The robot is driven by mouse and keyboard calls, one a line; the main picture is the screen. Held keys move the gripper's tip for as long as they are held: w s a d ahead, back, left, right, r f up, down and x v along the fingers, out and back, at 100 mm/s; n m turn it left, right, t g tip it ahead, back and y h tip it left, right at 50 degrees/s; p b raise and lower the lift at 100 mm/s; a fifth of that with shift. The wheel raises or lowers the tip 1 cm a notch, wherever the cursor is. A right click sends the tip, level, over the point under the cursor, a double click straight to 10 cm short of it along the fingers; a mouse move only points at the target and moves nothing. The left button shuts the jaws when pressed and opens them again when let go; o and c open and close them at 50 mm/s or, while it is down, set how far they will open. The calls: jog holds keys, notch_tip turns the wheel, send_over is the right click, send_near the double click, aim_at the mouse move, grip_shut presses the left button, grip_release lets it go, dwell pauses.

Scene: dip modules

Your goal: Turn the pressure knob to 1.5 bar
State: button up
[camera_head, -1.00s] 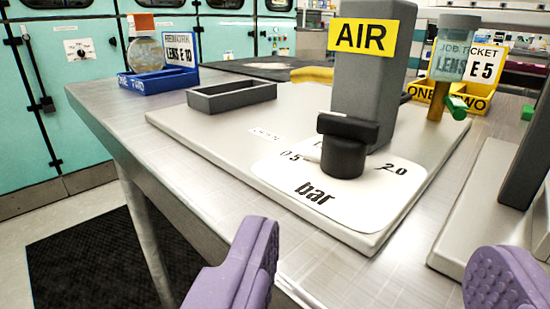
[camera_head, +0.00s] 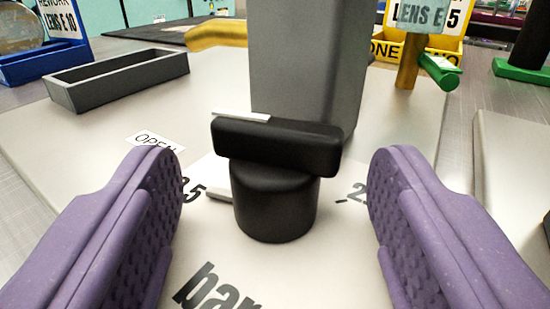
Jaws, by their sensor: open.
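The black pressure knob (camera_head: 276,200) stands in the middle of the head camera view, with a wide black bar handle (camera_head: 280,146) across its top. A white mark (camera_head: 241,116) shows at the left end of the bar. The knob sits on a white dial plate (camera_head: 300,275) lettered "bar". Scale figures show partly on both sides, the left one cut by a finger and the right one beginning with 2. My gripper (camera_head: 276,195) is open, with one purple finger on each side of the knob and a gap on both sides. Neither finger touches it.
A grey post (camera_head: 306,70) rises close behind the knob. An empty dark grey tray (camera_head: 118,78) lies at the back left, near a blue bin (camera_head: 45,62). A yellow bin (camera_head: 450,47) and a green-handled valve (camera_head: 438,70) stand at the back right.

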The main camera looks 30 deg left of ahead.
jog(key=shift+c, duration=0.2)
jog(key=c, duration=1)
jog(key=shift+a+m+h+b, duration=0.1)
jog(key=shift+m+h+b, duration=0.2)
jog(key=shift+h+b, duration=0.1)
jog(key=m+t+h+b, duration=0.1)
jog(key=h, duration=0.1)
jog(key=a+m+t+h+b, duration=0.1)
jog(key=m+h+b, duration=0.1)
jog(key=h, duration=0.1)
jog(key=shift+s+f+m, duration=0.1)
jog(key=shift+s+m, duration=0.1)
jog(key=shift+m, duration=0.1)
jog(key=m+h, duration=0.1)
jog(key=h, duration=0.2)
jog(key=m+h+b, duration=0.1)
jog(key=shift+a+m+t, duration=0.3)
jog(key=shift+w+a+r+m+g+h, duration=0.1)
jog(key=shift+m+g+h, duration=0.1)
jog(key=shift+m+h, duration=0.6)
jog(key=shift+s+a+r+m+g+h, duration=0.15)
jog(key=shift+m+h, duration=0.25)
jog(key=shift+h, duration=0.75)
jog(key=shift+w+a+f+m+g+h, duration=0.15)
jog(key=shift+m+g+h, duration=0.1)
jog(key=shift+m+h, duration=0.55)
jog(key=shift+d+r+h, duration=0.1)
jog(key=shift+r+h, duration=0.05)
jog(key=shift+h, duration=0.3)
